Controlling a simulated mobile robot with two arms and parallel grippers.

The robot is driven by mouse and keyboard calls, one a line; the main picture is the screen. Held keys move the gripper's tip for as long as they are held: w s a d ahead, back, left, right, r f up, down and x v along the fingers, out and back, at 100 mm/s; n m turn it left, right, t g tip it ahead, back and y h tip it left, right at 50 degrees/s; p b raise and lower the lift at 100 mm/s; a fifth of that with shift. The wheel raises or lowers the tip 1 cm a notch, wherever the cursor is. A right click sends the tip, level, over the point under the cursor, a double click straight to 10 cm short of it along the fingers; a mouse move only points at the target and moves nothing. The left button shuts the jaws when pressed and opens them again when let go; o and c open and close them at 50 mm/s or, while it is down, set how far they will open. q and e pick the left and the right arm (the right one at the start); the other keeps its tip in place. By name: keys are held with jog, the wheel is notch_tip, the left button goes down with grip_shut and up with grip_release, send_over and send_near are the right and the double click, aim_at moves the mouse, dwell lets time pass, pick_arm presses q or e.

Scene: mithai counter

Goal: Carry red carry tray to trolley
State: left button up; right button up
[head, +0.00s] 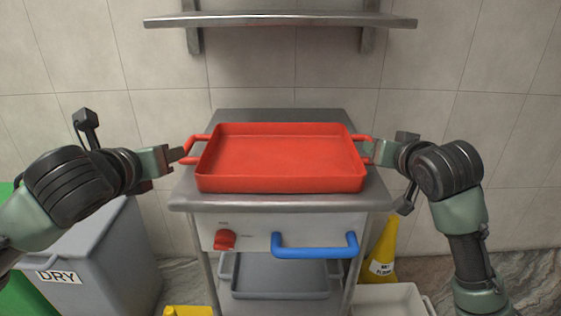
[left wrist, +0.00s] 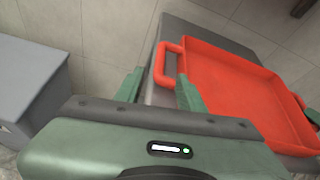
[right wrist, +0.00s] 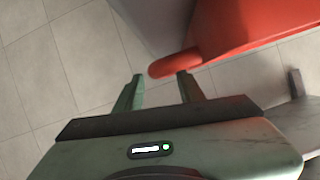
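The red carry tray (head: 280,157) is empty and level on the steel top of a grey unit (head: 290,204), with a looped handle at each end. My left gripper (head: 178,156) is open at the left handle (head: 193,147); in the left wrist view that handle (left wrist: 162,62) shows beyond and between the two fingers (left wrist: 160,88). My right gripper (head: 372,152) is open beside the right handle (head: 364,138); in the right wrist view the handle's end (right wrist: 172,66) shows near the tip of the right finger. No separate trolley can be made out.
A grey bin marked DRY (head: 100,255) stands left, a yellow wet-floor sign (head: 384,250) and white tray (head: 392,299) right. A wall shelf (head: 280,20) hangs above.

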jog(key=v, duration=0.8)
pick_arm(q)
jog(key=o, duration=0.8)
pick_arm(e)
jog(key=shift+r+p, duration=0.75)
jog(key=shift+p, duration=0.05)
pick_arm(q)
jog(key=shift+w+r+p+v, duration=0.1)
jog(key=shift+r+p+v, duration=0.2)
jog(key=shift+p+v, duration=0.75)
jog(key=shift+w+r+p+v, duration=0.25)
jog(key=shift+p+v, duration=0.35)
jog(key=shift+v, duration=0.95)
jog(key=shift+r+p+v, duration=0.35)
jog(key=shift+p+v, duration=0.45)
jog(key=shift+v, duration=0.5)
pick_arm(e)
jog(key=shift+r, duration=2.5)
